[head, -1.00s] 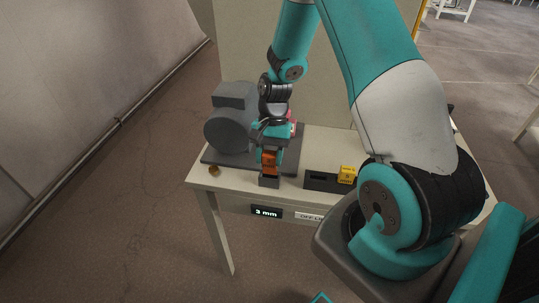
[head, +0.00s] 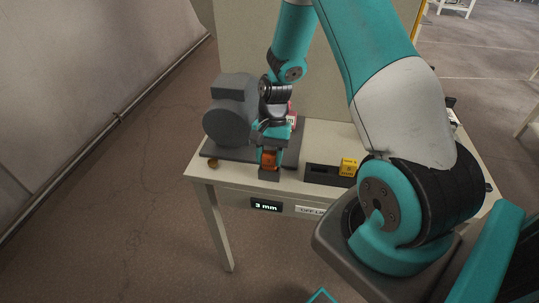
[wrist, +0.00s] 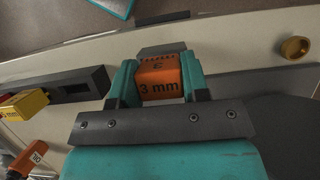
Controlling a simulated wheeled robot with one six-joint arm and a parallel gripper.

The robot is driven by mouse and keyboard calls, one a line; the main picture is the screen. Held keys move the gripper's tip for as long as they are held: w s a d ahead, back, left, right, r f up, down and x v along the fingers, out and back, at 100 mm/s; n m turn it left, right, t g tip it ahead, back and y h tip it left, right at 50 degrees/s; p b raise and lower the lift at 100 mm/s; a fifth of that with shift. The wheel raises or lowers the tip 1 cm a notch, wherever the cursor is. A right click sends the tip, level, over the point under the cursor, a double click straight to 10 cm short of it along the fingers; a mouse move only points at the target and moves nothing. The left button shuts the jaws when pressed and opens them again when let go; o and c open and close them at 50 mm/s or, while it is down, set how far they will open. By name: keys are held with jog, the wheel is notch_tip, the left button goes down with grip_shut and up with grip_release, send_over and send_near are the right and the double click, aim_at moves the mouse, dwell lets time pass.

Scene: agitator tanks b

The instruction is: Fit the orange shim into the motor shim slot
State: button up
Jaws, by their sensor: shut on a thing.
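The orange shim (head: 269,160), marked 3 mm, is held between the fingers of my gripper (head: 269,153), which is shut on it. In the wrist view the shim (wrist: 159,79) shows between the two teal fingers (wrist: 160,82). A small dark grey block (head: 269,174) at the table's front edge is directly below the shim, and also shows in the wrist view (wrist: 162,48). I cannot tell whether the shim's lower end is inside it or just above. The grey motor (head: 230,118) stands on a dark base plate behind and left of my gripper.
A dark rack (head: 320,171) with a yellow shim (head: 348,167) stands to the right. A brass knob (head: 214,163) is at the left front. A display (head: 266,206) on the table front reads 3 mm. A red item (head: 292,117) is partly hidden behind my gripper.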

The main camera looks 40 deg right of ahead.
jog(key=shift+f, duration=0.45)
jog(key=o, duration=1)
jog(key=b+v, duration=0.1)
jog(key=v, duration=1.6)
jog(key=s+a+r+n+t, duration=0.1)
jog(key=s+a+r+n, duration=0.35)
jog(key=a, duration=0.45)
jog(key=s+a+r+n+t, duration=0.1)
jog(key=s+a+r+n, duration=0.2)
jog(key=a+n, duration=0.35)
jog(key=s+a+n, duration=0.2)
jog(key=s+a, duration=0.1)
jog(key=s, duration=0.1)
jog(key=s+a+r+n, duration=0.1)
jog(key=s+a+n, duration=0.1)
jog(key=s+a, duration=0.2)
jog(key=s+a+r+n, duration=0.1)
jog(key=s+a+n, duration=0.1)
jog(key=s+a, duration=0.1)
jog(key=shift+s+a+n+t+y, duration=0.2)
jog(key=shift+s+n+t+y, duration=0.15)
jog(key=shift+s, duration=0.55)
